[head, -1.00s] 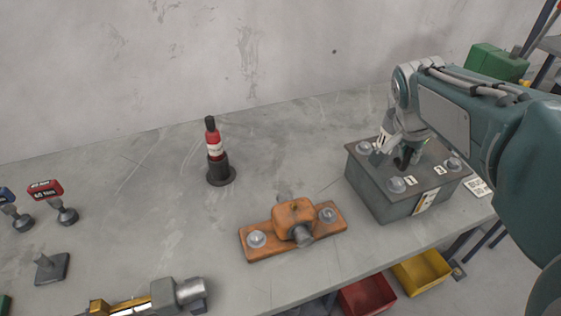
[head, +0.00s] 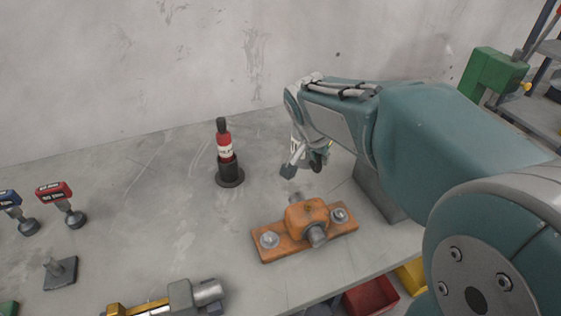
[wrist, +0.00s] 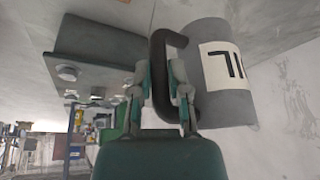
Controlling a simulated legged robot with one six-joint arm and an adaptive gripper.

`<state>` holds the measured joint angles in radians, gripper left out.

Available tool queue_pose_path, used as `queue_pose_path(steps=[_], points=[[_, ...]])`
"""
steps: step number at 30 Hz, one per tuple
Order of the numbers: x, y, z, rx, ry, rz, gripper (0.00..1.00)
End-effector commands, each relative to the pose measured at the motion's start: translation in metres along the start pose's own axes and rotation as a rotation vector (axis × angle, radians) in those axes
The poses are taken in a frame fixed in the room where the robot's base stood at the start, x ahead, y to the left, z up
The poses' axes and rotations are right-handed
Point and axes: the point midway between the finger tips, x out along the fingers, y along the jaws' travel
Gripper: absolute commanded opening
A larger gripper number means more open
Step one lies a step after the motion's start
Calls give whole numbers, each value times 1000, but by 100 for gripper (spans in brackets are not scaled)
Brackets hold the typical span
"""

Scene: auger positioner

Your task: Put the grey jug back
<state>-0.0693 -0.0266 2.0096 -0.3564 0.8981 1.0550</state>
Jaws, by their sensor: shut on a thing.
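The grey jug (wrist: 222,75) fills the upper right of the wrist view, tilted in that picture, with a black mark on its white label. My gripper (wrist: 158,78) is shut on its dark curved handle. In the head view my gripper (head: 303,168) hangs above the bench, behind the orange fixture and right of the red bottle. There the jug is mostly hidden behind the gripper and wrist. I cannot tell its height above the bench.
A red bottle in a dark round holder (head: 229,172) stands to the left. An orange fixture (head: 305,228) lies in front. A grey box (head: 374,192) is partly hidden by my arm. Torque tools (head: 62,203) stand far left.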

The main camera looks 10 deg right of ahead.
Motion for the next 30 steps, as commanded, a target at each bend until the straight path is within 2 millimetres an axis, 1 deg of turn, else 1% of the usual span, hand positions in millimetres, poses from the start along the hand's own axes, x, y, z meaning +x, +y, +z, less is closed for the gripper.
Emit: queue_pose_path(steps=[2, 5, 16, 21, 24, 30], points=[[6, -3, -5, 3, -1, 0, 0], [19, -14, -14, 3, -4, 0, 0], [66, -67, -42, 3, -1, -1, 0], [101, -82, -44, 1, -3, 0, 0], [116, -89, -46, 4, -3, -2, 0], [129, -96, -48, 4, -3, -4, 0]])
